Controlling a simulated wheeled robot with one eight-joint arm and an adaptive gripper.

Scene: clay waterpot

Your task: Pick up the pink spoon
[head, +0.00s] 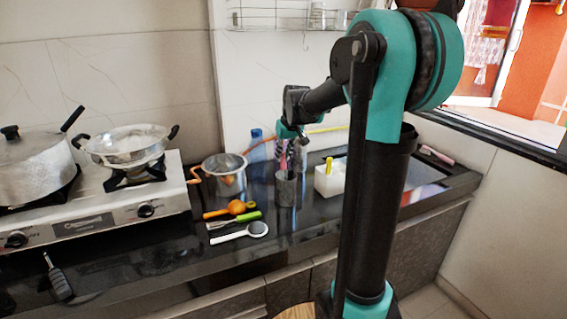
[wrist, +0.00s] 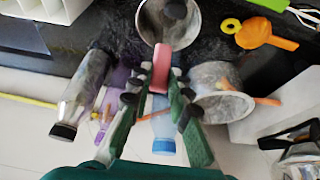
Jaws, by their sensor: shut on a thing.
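The pink spoon (wrist: 160,80) shows between my fingers in the wrist view, with its pink handle toward the camera. In the head view a small pink part of it (head: 284,161) shows just above a grey metal cup (head: 286,190). My gripper (wrist: 161,78) is shut on the spoon; in the head view the gripper (head: 287,145) is above the cup. The cup's open top (wrist: 148,30) lies just beyond my fingertips in the wrist view. The spoon's far end is hidden, so I cannot tell whether it is still inside the cup.
A metal pot (head: 224,174) stands left of the cup, and a white container (head: 329,180) stands right. Orange (head: 232,208), green (head: 238,219) and white (head: 246,232) utensils lie in front. Bottles (wrist: 82,92) stand close behind. A stove (head: 110,215) is at left.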

